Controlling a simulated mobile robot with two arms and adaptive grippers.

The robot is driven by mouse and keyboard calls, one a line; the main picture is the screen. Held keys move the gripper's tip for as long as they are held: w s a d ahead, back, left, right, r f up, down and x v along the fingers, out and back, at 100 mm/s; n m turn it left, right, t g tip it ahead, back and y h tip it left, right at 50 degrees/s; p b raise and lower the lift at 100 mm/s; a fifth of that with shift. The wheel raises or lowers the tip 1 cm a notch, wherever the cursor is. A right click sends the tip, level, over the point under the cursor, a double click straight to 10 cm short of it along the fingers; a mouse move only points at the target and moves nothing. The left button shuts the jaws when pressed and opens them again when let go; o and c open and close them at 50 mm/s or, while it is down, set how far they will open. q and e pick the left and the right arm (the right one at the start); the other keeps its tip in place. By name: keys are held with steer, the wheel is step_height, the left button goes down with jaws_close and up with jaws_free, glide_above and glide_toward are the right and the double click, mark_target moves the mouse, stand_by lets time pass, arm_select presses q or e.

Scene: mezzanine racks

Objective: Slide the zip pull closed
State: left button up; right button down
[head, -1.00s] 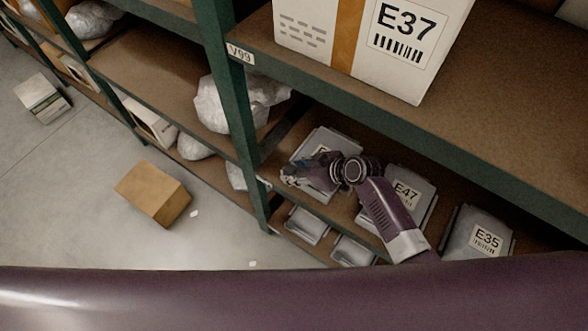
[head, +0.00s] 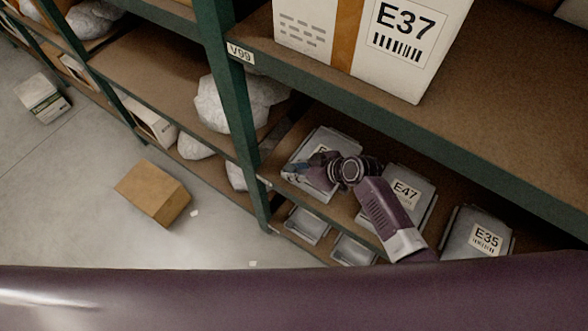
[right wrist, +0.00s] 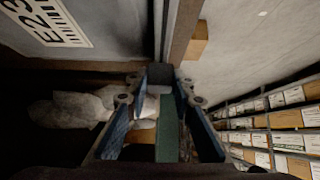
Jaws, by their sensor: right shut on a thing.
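A grey flat pouch (head: 318,190) lies on the lower rack shelf, its label mostly hidden behind my right gripper. In the right wrist view a grey panel with an E23 label (right wrist: 62,22), seemingly the same pouch, fills the upper left. My right gripper (head: 294,171) is at the pouch's left side in the head view. In the right wrist view its fingers (right wrist: 162,80) are close around a small dark block (right wrist: 160,71), seemingly the zip pull, beside the pouch's edge. The zip line itself cannot be made out. My left gripper is not in view.
Pouches E47 (head: 407,187) and E35 (head: 487,238) lie to the right on the same shelf. A green rack post (head: 236,130) stands just left of my gripper. The shelf above carries box E37 (head: 350,60). A cardboard box (head: 153,193) lies on the floor.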

mark_target(326, 195)
steer(key=s+d, duration=0.2)
steer(key=d, duration=0.1)
steer(key=s+d, duration=0.2)
steer(key=d, duration=0.1)
steer(key=s+d, duration=0.2)
steer(key=d, duration=0.1)
steer(key=shift+s+d, duration=0.1)
steer(key=shift+s, duration=0.3)
steer(key=c, duration=1.6)
jaws_free()
steer(key=v, duration=1.2)
